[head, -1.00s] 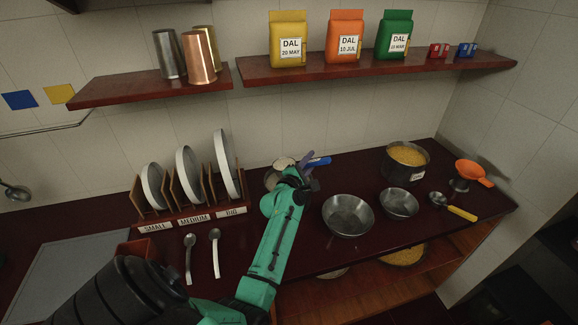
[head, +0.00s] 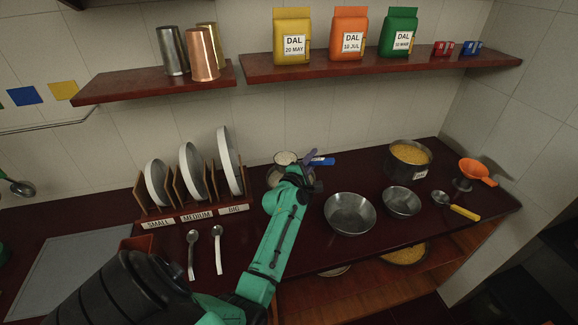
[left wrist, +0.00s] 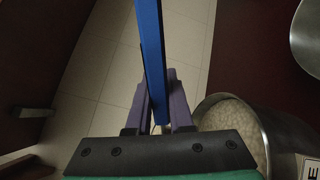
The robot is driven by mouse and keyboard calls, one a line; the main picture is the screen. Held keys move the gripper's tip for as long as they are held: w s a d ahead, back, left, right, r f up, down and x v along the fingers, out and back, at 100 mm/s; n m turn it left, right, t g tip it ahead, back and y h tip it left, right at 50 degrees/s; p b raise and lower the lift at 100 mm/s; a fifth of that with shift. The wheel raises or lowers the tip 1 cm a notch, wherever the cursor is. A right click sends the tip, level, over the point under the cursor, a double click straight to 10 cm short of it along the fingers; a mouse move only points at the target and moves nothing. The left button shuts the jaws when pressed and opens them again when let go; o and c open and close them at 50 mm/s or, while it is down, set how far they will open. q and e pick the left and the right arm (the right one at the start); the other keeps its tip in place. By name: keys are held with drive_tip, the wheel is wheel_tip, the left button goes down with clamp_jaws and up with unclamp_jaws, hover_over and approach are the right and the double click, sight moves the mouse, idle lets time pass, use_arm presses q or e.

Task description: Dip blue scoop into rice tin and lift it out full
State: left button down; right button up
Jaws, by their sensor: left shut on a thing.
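The blue scoop has a blue handle (head: 323,161) and a round bowl with white rice in it (head: 286,157), at the back of the counter. My left gripper (head: 308,163) is shut on the handle. In the left wrist view the blue handle (left wrist: 151,50) stands between the purple fingers (left wrist: 160,108). The rice tin (head: 273,178) is left of my gripper, partly hidden by my arm and the scoop. The scoop bowl shows at the tin's far upper edge; its exact height is hard to tell. The wrist view shows rice inside the tin (left wrist: 232,122). My right gripper is out of view.
A plate rack (head: 195,195) stands left of the tin. A shelf (head: 380,68) hangs above.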

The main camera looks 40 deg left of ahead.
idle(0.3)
use_arm(q)
drive_tip(key=shift+w+d+f, duration=0.1)
drive_tip(key=shift+d+f, duration=0.1)
drive_tip(key=shift+d, duration=0.35)
drive_tip(key=shift+w+d+f, duration=0.1)
drive_tip(key=shift+d+f, duration=0.1)
drive_tip(key=shift+d, duration=0.3)
